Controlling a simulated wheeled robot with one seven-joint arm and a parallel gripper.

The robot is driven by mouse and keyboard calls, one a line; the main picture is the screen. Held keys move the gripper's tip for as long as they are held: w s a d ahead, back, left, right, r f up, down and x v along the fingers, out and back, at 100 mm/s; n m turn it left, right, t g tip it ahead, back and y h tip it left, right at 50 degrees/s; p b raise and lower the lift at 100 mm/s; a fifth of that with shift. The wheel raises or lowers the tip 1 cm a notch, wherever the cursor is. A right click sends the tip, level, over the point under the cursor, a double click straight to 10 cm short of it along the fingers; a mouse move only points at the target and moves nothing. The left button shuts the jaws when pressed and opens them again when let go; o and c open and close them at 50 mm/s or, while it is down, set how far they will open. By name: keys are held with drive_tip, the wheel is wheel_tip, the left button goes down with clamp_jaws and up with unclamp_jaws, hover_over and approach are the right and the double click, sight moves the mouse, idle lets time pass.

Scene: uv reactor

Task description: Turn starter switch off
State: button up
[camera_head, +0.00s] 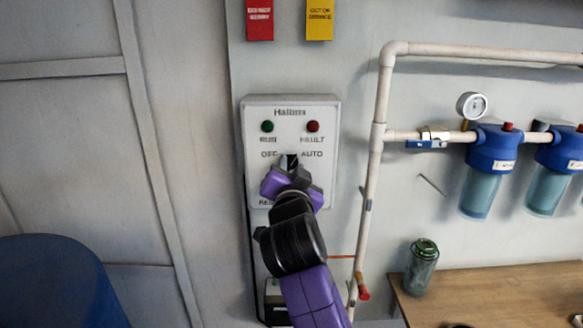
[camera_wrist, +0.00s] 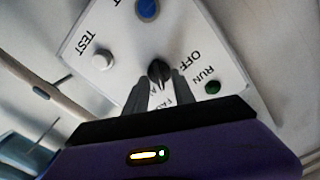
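The starter panel (camera_head: 329,140) is a pale grey box on the wall with OFF and AUTO labels. Its black starter switch (camera_wrist: 159,71) is a rotary knob in the middle of the panel in the wrist view, near the OFF label. My gripper (camera_head: 290,168) is in front of the panel and hides its lower middle. In the wrist view my gripper's two dark fingers (camera_wrist: 160,84) stand apart at the knob, one on each side, with panel face showing between them. I cannot tell whether they touch the knob or which way it points.
The panel has a green RUN light (camera_head: 267,127), a red FAULT light (camera_head: 313,127), a white TEST button (camera_wrist: 103,60) and a blue button (camera_wrist: 148,9). A white pipe (camera_head: 377,160) runs just right. Blue filters (camera_head: 494,150), a wooden table (camera_head: 480,295) and a blue barrel (camera_head: 55,285) stand around.

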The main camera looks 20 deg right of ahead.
clamp_jaws()
drive_tip(key=n+p, duration=0.1)
drive_tip(key=n, duration=0.5)
drive_tip(key=shift+n, duration=0.3)
drive_tip(key=n+p, duration=0.1)
drive_tip(key=n, duration=0.4)
drive_tip(key=shift+a+p, duration=0.2)
drive_tip(key=shift+p, duration=0.15)
drive_tip(key=shift+f+n, duration=0.1)
drive_tip(key=shift+n, duration=0.2)
unclamp_jaws()
